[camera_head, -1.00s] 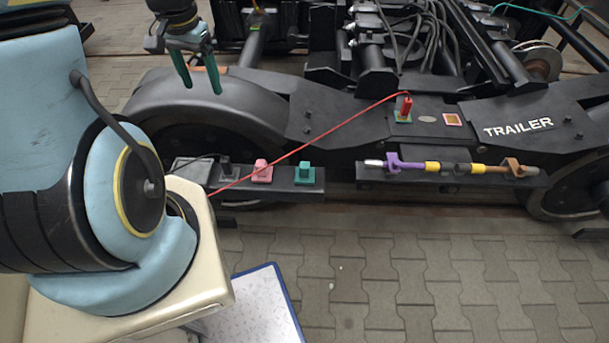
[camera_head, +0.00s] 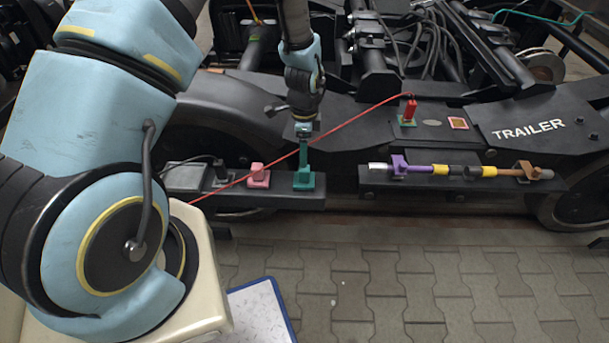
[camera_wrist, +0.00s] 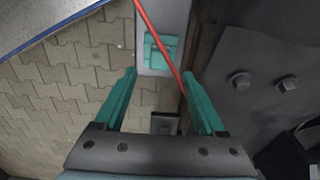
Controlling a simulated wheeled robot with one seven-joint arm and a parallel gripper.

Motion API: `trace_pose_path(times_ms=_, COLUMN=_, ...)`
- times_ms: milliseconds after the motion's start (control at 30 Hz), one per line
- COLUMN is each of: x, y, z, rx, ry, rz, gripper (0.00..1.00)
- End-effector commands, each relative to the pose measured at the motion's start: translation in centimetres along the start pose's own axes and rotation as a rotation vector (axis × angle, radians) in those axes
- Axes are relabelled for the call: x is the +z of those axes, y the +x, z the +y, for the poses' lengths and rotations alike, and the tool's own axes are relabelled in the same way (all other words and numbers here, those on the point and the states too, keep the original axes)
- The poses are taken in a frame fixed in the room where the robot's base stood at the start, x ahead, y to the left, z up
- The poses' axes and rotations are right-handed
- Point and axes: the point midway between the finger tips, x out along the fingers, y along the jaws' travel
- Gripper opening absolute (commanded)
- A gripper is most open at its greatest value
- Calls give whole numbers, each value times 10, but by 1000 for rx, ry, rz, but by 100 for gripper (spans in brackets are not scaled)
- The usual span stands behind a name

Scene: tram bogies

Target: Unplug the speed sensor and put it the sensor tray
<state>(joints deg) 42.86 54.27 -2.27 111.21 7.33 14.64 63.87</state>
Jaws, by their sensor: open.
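My gripper (camera_head: 303,150) has teal fingers and points down over the right end of a dark ledge (camera_head: 265,202), close above a teal block (camera_head: 304,180). In the wrist view my gripper (camera_wrist: 160,78) is open with nothing held. The red cable (camera_wrist: 158,42) runs across the gap between the fingers, and the teal block (camera_wrist: 160,54) lies beyond it. A red plug (camera_head: 410,110) with that cable stands upright in a green base on the bogie frame. Which part is the speed sensor, and which the sensor tray, I cannot tell.
A pink block (camera_head: 258,176) and a black connector (camera_head: 221,172) with a black cable sit left of the teal block. A purple, yellow and brown rod (camera_head: 455,170) lies on a ledge at right. A blue-edged white board (camera_head: 262,312) lies low in front. Paving is open at right.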

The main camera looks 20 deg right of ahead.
Motion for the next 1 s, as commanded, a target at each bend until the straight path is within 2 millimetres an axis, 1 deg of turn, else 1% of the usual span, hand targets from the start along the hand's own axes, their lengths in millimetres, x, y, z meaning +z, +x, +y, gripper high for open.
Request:
trace_pose_path(times_ms=167, x=0, y=1, z=0, rx=0, ry=-2, rz=0, gripper=72)
trace_pose_path(times_ms=367, x=0, y=12, z=0, rx=0, ry=-3, rz=0, gripper=72)
trace_pose_path(times_ms=467, x=0, y=23, z=0, rx=0, ry=-2, rz=0, gripper=72)
trace_pose_path(times_ms=800, x=0, y=70, z=0, rx=1, ry=-2, rz=0, gripper=72)
trace_pose_path(times_ms=900, x=1, y=81, z=0, rx=1, ry=-3, rz=0, gripper=72)
trace_pose_path(times_ms=1000, x=1, y=88, z=0, rx=0, ry=-4, rz=0, gripper=72)
